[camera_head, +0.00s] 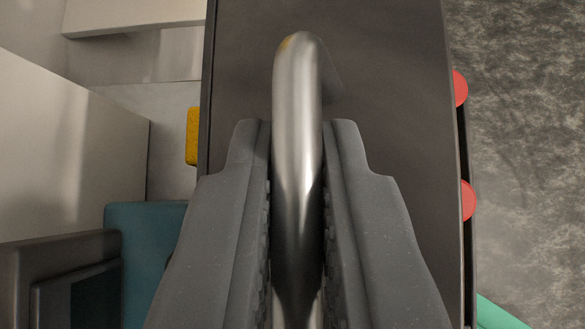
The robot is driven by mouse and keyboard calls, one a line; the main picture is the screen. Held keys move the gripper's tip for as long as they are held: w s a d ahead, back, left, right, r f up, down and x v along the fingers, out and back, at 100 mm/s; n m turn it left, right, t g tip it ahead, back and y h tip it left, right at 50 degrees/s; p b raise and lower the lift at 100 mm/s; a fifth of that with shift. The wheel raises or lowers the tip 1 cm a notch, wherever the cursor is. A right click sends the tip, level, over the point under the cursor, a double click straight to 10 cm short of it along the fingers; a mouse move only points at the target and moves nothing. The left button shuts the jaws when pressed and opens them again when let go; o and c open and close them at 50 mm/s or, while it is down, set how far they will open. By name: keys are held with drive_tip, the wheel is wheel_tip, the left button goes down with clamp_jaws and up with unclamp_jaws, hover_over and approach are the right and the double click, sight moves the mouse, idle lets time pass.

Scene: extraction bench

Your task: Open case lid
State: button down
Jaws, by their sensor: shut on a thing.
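A shiny metal bar handle (298,75) rises from a dark grey flat lid (395,95), which looks like the case lid. My gripper (297,150) has one dark grey finger on each side of the handle and is shut on it. The handle's far end bends down to the lid; its near end is hidden between the fingers. The lid fills the middle of the view. I cannot tell from this view whether the lid is raised at all.
Two red round parts (467,200) stick out along the lid's right edge. Beyond is a mottled grey surface (530,130), with a green piece (498,313) at bottom right. At left are a yellow block (192,136), a teal box (150,245) and pale panels (70,140).

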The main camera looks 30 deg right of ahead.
drive_tip(key=shift+d, duration=0.2)
drive_tip(key=c, duration=1.5)
unclamp_jaws()
drive_tip(key=shift+a, duration=0.25)
drive_tip(key=b+v, duration=0.5)
drive_tip(key=v, duration=0.8)
drive_tip(key=shift+s+a+r, duration=0.1)
drive_tip(key=shift+s+r, duration=0.05)
drive_tip(key=shift+r, duration=0.05)
